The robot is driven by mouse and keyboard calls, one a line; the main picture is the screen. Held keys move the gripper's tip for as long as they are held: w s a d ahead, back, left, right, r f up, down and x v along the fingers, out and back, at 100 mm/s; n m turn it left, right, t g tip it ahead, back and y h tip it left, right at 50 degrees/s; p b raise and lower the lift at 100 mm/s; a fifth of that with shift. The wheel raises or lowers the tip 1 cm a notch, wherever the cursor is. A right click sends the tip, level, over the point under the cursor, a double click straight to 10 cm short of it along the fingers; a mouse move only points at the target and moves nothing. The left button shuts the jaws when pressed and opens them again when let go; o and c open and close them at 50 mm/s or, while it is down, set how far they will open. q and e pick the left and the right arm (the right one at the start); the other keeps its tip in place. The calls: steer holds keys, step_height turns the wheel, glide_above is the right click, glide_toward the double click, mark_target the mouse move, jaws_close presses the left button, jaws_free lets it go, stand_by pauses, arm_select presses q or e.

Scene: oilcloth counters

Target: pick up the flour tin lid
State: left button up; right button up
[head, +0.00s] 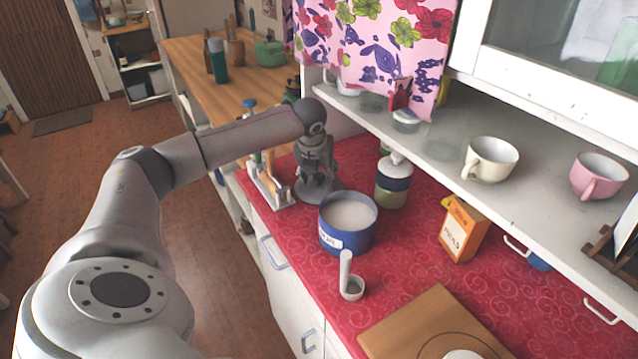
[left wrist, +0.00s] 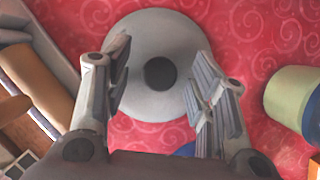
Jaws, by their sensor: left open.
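The flour tin lid is a round grey disc with a dark round knob (left wrist: 160,73); it lies flat on the red counter. In the head view it is partly hidden under my gripper, with its grey rim (head: 334,186) showing. My left gripper (head: 316,178) points down over the lid. In the left wrist view its open fingers (left wrist: 161,62) stand either side of the knob, with clear space between; contact cannot be seen. A blue open tin (head: 345,236) with white contents and a label stands just in front of the lid. My right gripper is not in view.
A banded jar (head: 392,187) stands right of the lid, and a white rack with utensils (head: 268,188) to its left. A white scoop (head: 351,288), a wooden board (head: 415,325) and an orange box (head: 462,230) are nearer. A shelf (head: 440,150) with cups overhangs the counter.

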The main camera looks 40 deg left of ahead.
arm_select(q)
steer(key=c, duration=1.1)
steer(key=shift+r, duration=0.2)
